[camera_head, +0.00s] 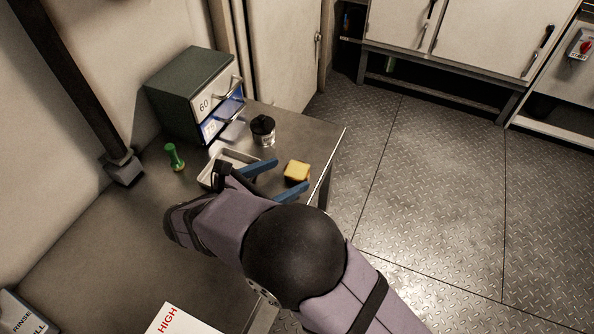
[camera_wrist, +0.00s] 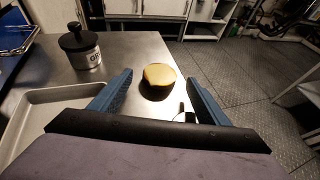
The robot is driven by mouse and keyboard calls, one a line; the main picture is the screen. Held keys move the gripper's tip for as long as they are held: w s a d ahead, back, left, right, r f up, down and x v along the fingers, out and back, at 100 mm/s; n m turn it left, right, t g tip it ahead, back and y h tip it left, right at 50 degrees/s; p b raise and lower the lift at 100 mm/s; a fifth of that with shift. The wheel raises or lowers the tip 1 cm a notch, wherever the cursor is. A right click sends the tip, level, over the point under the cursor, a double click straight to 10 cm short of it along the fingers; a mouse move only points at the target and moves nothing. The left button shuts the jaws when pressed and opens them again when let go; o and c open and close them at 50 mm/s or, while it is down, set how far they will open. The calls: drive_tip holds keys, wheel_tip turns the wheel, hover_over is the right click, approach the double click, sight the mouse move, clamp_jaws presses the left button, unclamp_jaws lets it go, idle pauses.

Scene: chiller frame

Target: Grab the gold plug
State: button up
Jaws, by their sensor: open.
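The gold plug (camera_head: 297,171) is a small yellow-gold piece near the right edge of the steel bench. In the wrist view the gold plug (camera_wrist: 159,76) has a rounded golden top and a dark underside, and it stands between and just beyond the fingertips. My gripper (camera_head: 277,178) has two blue fingers spread apart with nothing between them. In the wrist view my gripper (camera_wrist: 158,84) points toward the plug, with a finger on each side of the view of it. Whether the fingers are level with the plug is hard to tell.
A shallow metal tray (camera_head: 207,176) lies left of my gripper. A black-lidded canister (camera_head: 263,131) stands behind the tray. A green drawer box (camera_head: 185,85) with one drawer partly open is at the back left. A green peg-shaped piece (camera_head: 174,157) stands left. The bench edge is close right.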

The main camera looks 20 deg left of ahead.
sight(297, 169)
drive_tip(key=shift+x, duration=1.65)
drive_tip(key=shift+c, duration=0.5)
drive_tip(key=c, duration=1.5)
drive_tip(key=shift+o, duration=0.2)
drive_tip(key=shift+r, duration=0.15)
